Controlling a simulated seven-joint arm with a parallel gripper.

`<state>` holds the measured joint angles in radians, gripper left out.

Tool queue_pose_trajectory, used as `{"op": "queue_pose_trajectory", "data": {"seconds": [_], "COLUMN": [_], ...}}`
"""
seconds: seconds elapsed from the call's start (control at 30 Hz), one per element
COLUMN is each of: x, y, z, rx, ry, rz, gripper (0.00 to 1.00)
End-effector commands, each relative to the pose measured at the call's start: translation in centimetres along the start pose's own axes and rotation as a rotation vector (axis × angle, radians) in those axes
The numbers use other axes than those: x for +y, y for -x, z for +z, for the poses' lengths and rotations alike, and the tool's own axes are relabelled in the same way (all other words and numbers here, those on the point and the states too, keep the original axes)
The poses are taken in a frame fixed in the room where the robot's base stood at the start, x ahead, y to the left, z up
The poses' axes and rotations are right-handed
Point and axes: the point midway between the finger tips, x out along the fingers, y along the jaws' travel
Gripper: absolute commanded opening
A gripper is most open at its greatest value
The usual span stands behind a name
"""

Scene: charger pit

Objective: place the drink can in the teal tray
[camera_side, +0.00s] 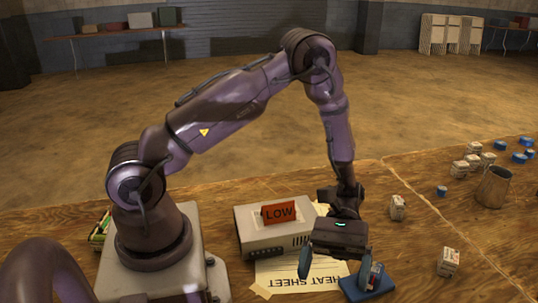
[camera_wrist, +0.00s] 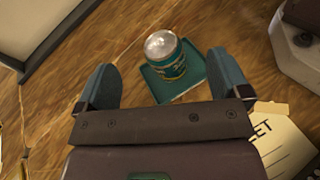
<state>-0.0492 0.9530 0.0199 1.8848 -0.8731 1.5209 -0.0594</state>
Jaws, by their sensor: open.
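The drink can (camera_wrist: 166,59), teal with a pale silver top, stands in the teal tray (camera_wrist: 160,92) in the wrist view. In the side view the can (camera_side: 377,274) is partly hidden behind one finger, and the tray (camera_side: 380,289) looks blue on the wooden table. My gripper (camera_side: 334,279) is open above the table beside the tray. In the wrist view my gripper (camera_wrist: 161,62) has its fingers spread wide, with the can showing between them and beyond the tips. No finger visibly touches the can; the exact gap is hard to tell.
A grey box (camera_side: 250,232) with a red "LOW" sign (camera_side: 279,213) stands behind my gripper. A heat sheet (camera_side: 285,279) lies beneath it. Small cartons (camera_side: 398,207) (camera_side: 449,262) stand to the right, and a brown cup (camera_side: 493,187) with several cartons and blue pieces sits farther right.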

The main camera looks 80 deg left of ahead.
Motion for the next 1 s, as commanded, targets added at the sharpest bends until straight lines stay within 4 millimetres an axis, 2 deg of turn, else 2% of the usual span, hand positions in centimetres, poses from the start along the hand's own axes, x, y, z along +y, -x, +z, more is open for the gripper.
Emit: {"op": "queue_pose_trajectory", "data": {"seconds": [0.03,0.1,0.27,0.5,0.8,1.0], "x": [0.2,0.0,-1.1,-3.6,-7.5,-9.2], "y": [0.9,1.8,3.8,6.4,8.9,9.7], "z": [1.9,4.1,8.6,14.6,20.5,22.6], "rx": [0.075,0.175,0.417,0.803,1.304,1.524], "ry": [-0.058,-0.127,-0.284,-0.514,-0.766,-0.861], "rz": [-0.037,-0.09,-0.204,-0.351,-0.498,-0.556], "gripper": [0.94,0.94,0.94,0.94,0.94,0.94]}}
